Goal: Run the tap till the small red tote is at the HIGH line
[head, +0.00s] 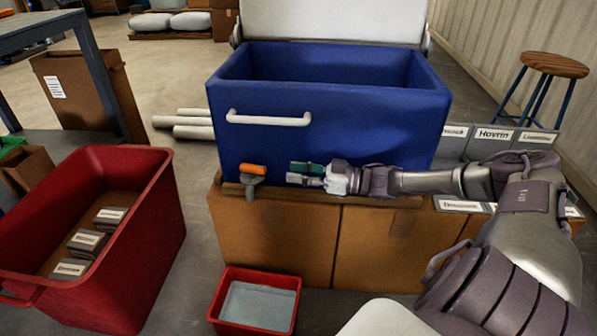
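The small red tote (220,315) stands on the floor at the bottom centre, with pale bluish liquid (258,304) inside. No HIGH line can be read on it. The tap (252,177), with an orange handle and grey body, sits at the lower front of the blue tank (310,122), above the tote. No stream shows between tap and tote. My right gripper (305,174) is just right of the tap and apart from it, its green-padded fingers pointing left with an empty gap between them. My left gripper is out of view.
Cardboard boxes (275,243) stand under the blue tank. A large red tote (160,215) with several labelled blocks is at the left. Grey labelled bins (490,142) and a stool (540,66) are at the right. Bare floor lies between the two red totes.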

